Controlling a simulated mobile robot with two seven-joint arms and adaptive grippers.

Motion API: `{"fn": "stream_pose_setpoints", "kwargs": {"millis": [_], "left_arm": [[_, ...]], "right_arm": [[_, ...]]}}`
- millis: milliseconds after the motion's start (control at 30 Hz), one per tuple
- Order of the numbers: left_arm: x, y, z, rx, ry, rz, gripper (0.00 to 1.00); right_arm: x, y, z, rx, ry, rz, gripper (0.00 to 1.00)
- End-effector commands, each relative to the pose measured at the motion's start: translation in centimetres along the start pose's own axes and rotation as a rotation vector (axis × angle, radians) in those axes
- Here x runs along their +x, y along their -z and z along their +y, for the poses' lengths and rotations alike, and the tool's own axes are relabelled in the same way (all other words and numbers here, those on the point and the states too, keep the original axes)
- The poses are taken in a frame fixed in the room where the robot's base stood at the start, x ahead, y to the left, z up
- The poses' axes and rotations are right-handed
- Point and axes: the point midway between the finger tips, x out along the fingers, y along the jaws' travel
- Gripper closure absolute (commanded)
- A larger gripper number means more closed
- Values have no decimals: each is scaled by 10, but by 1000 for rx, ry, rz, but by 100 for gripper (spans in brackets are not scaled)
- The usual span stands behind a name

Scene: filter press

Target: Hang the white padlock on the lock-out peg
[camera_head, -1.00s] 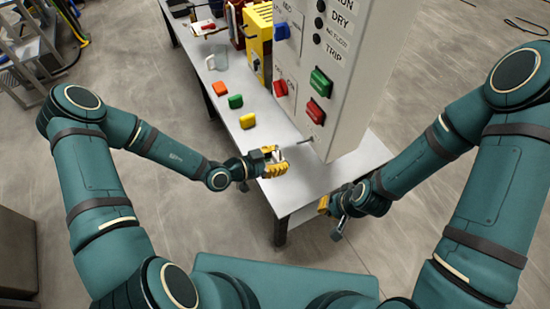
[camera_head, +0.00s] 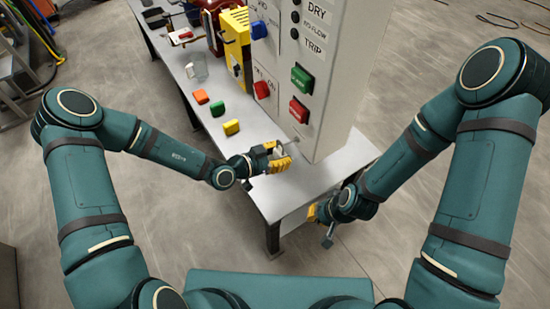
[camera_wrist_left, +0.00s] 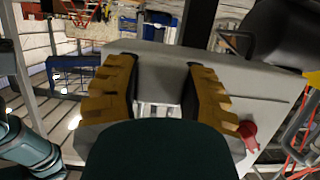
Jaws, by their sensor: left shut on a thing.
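My left gripper (camera_head: 279,157) has yellow fingers and is shut on a small white thing, the white padlock (camera_head: 278,151), over the bench near the cabinet's lower corner. In the left wrist view the pale padlock (camera_wrist_left: 158,110) shows low between the two yellow fingers (camera_wrist_left: 163,90); its shackle is not clear. The lock-out peg (camera_head: 295,139) seems to be the thin grey rod sticking out of the cabinet's lower left side, just above and right of the left gripper. The padlock appears apart from it. My right gripper (camera_head: 325,215) is by the bench's right front; its finger opening is unclear.
Orange (camera_head: 201,97), green (camera_head: 217,108) and yellow (camera_head: 231,127) padlocks lie on the grey bench (camera_head: 262,195). The tall grey cabinet (camera_head: 338,90) with red and green switches stands to the right. A yellow box (camera_head: 237,45) is farther back.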

Motion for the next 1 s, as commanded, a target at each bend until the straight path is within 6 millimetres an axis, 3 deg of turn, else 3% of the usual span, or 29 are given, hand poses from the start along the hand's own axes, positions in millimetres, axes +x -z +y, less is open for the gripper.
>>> {"fn": "stream_pose_setpoints", "kwargs": {"millis": [500, 1000], "left_arm": [[28, 6, 0, 1, -1, 2, 85], [42, -1, 0, -1, 0, 1, 85]], "right_arm": [[17, -8, 6, -5, 2, -16, 100], [6, -3, 2, -2, 1, -7, 100]]}}
